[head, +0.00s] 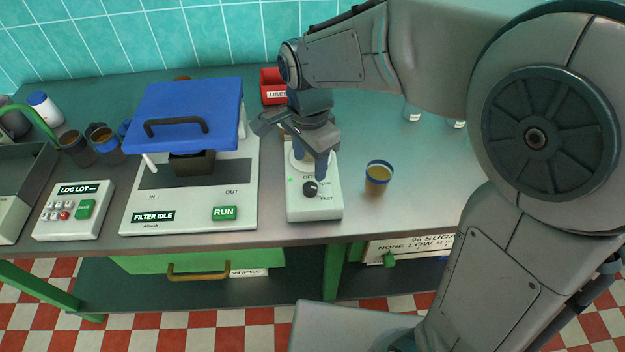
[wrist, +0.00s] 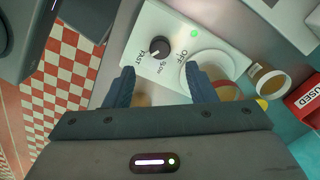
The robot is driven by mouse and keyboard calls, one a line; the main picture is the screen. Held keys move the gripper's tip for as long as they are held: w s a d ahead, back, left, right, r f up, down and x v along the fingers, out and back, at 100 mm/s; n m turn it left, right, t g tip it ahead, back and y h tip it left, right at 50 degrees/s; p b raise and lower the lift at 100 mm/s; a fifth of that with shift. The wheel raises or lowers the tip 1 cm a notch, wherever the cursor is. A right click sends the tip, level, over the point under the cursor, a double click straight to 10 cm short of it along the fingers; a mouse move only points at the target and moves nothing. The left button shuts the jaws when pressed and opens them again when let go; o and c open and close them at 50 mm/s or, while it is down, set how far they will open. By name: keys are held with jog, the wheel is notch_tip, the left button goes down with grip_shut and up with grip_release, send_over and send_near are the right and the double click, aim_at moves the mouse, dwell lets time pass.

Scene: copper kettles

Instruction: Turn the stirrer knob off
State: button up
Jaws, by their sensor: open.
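The stirrer (head: 315,210) is a white box on the bench with a dark round knob (head: 310,189) near its front. OFF, SLOW and FAST are printed around the knob; I cannot tell clearly which one it points to. A green light (wrist: 194,61) glows near OFF. The knob also shows in the wrist view (wrist: 161,48), beyond the fingertips. My gripper (head: 291,152) is open above the stirrer, its fingers apart and not around the knob. One finger hangs just behind the knob in the head view. The arm partly hides the stirrer's round white plate (wrist: 210,66).
A blue-rimmed cup of amber liquid (head: 378,180) stands just right of the stirrer. The filter machine (head: 190,210) with its blue lid stands close on the left. A red USED bin (head: 272,84) is behind. The bench's front edge lies just below the stirrer.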

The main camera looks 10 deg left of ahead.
aim_at(310, 186)
notch_tip(310, 186, down, 8)
jog(key=shift+r, duration=0.2)
jog(key=c, duration=1)
